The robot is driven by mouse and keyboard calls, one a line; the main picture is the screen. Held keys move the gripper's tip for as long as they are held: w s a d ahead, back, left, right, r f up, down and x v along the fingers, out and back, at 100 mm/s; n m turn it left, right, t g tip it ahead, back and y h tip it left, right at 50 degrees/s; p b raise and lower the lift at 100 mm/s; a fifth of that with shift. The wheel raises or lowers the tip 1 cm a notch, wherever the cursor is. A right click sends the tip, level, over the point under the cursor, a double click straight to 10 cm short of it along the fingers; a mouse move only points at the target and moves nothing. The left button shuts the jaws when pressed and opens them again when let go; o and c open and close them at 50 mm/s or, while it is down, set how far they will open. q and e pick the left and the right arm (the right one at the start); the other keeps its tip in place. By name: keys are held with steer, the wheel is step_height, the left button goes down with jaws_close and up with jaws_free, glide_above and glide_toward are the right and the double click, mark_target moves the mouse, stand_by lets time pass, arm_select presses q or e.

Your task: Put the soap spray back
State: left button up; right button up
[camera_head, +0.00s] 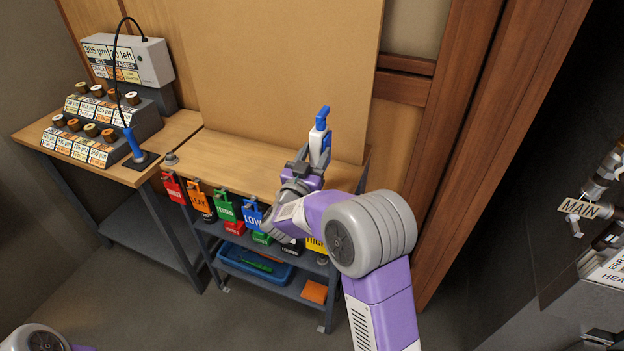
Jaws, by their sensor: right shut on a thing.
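The soap spray (319,137) is a white bottle with a blue top, upright in the middle of the view. My right gripper (312,165) is shut on the lower part of the bottle, and its fingers hide the base. The bottle shows in front of the wooden bench top (235,160), toward its right end. I cannot tell whether its base touches the bench top. Of my left arm, only a part shows at the bottom left corner; its gripper is out of view.
Colored tags, among them a red one (173,188) and a blue LOW one (252,217), hang along the bench front. A shelf below holds a blue tray (254,264). Spools and a gauge box (130,60) stand at left. Pipes with a MAIN sign (577,207) are at right. The bench's middle is clear.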

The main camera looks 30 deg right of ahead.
step_height(320, 180, down, 3)
steer(key=shift+s+r+b, duration=0.1)
steer(key=shift+s+b, duration=0.05)
steer(key=shift+b, duration=0.15)
steer(key=shift+f+b, duration=0.6)
steer(key=shift+f, duration=1.45)
steer(key=shift+f, duration=0.2)
steer(key=o, duration=0.6)
steer(key=shift+r, duration=0.15)
